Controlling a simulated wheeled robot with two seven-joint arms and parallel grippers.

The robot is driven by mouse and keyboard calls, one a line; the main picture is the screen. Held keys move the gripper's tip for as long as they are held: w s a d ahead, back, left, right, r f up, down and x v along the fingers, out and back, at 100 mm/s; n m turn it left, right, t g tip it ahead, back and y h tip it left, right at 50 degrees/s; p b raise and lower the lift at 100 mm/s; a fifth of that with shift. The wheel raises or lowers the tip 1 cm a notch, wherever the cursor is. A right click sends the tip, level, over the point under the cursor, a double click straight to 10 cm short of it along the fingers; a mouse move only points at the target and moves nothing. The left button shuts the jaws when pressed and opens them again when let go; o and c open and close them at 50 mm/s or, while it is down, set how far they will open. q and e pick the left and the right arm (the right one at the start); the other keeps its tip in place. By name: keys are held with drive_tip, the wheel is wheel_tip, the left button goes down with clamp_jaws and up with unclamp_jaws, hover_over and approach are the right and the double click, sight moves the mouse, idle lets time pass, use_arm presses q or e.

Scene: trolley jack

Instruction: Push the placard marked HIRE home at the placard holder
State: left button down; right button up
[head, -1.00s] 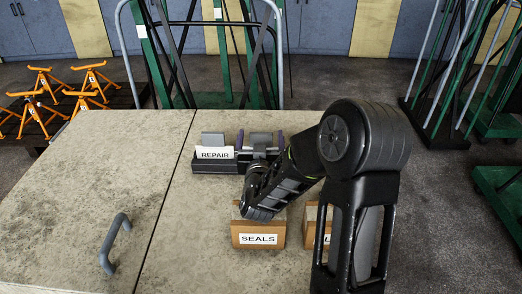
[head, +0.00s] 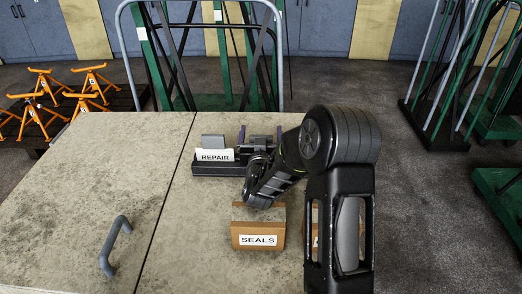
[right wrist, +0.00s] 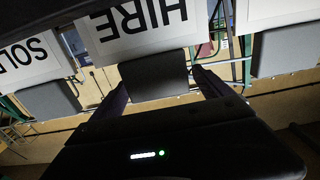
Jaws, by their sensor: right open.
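The dark placard holder (head: 222,169) stands on the bench with the REPAIR placard (head: 214,155) at its left. In the right wrist view the HIRE placard (right wrist: 140,30) appears upside down, with a grey block (right wrist: 150,78) under it between my fingers. In the head view my arm hides the HIRE face. My right gripper (head: 260,135) is open, its purple fingers on either side of that block; it also shows in the right wrist view (right wrist: 157,82). I cannot tell whether the fingers touch the block or how deep the placard sits. My left gripper is out of view.
The SOLD placard (right wrist: 30,60) and another partly cut-off placard (right wrist: 285,14) flank HIRE. A SEALS box (head: 258,237) and a mostly hidden box stand in front of the holder. A grey handle (head: 115,245) is on the bench's left, where the top is clear.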

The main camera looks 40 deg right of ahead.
drive_tip(key=shift+w+d, duration=0.4)
drive_tip(key=shift+w, duration=0.05)
drive_tip(key=shift+c, duration=0.3)
drive_tip(key=c, duration=1.8)
